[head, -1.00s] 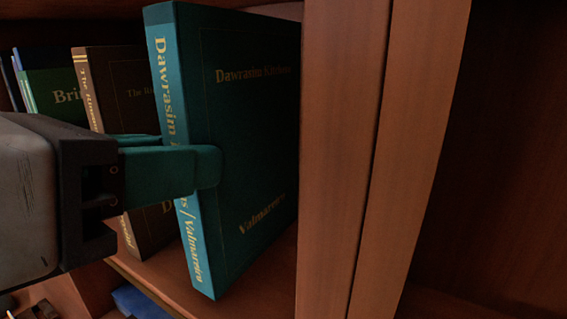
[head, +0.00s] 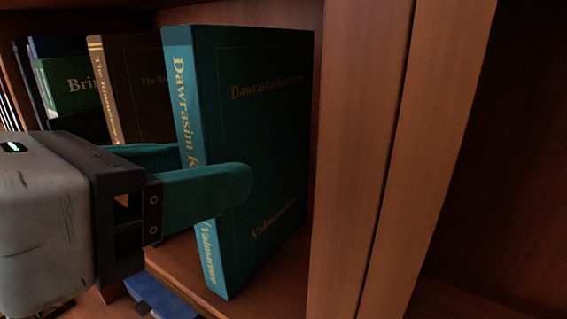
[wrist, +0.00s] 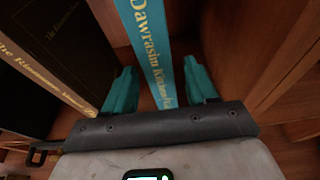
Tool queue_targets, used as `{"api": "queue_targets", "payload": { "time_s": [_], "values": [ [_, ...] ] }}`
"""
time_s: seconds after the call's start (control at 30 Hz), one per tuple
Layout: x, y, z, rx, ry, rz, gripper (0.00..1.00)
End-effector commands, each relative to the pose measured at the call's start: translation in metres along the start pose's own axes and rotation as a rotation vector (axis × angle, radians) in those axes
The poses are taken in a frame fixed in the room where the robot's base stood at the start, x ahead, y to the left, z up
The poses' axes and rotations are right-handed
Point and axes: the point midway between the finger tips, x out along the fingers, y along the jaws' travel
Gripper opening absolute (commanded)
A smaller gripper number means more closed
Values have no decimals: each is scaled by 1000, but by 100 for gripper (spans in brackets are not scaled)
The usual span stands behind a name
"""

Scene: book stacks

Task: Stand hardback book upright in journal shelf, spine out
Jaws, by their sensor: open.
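The teal hardback book (head: 265,150) stands upright on the shelf board (head: 272,287), its gold-lettered spine facing outward. The spine also shows in the wrist view (wrist: 152,55). My gripper (head: 205,168) is open, with one finger on each side of the book's spine edge. In the wrist view, my gripper's fingers (wrist: 164,88) stand apart with the spine between them and a gap on the left side. In the head view the near finger overlaps the front cover; whether it touches is unclear.
A brown book (head: 128,85) stands left of the teal book, with a green book (head: 70,88) and others farther left. A wooden upright panel (head: 365,150) borders the bay on the right. A blue object (head: 160,297) lies below the shelf.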

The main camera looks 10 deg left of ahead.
Motion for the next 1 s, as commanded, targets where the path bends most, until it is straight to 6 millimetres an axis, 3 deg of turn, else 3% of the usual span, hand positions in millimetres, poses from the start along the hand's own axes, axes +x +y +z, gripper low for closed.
{"api": "queue_targets", "payload": {
  "time_s": [0.27,0.7,1.0],
  "values": [
    [-5,1,2,0,-1,2,57],
    [-90,1,1,0,-1,5,57],
    [-120,0,2,2,-1,0,57]
  ]
}}
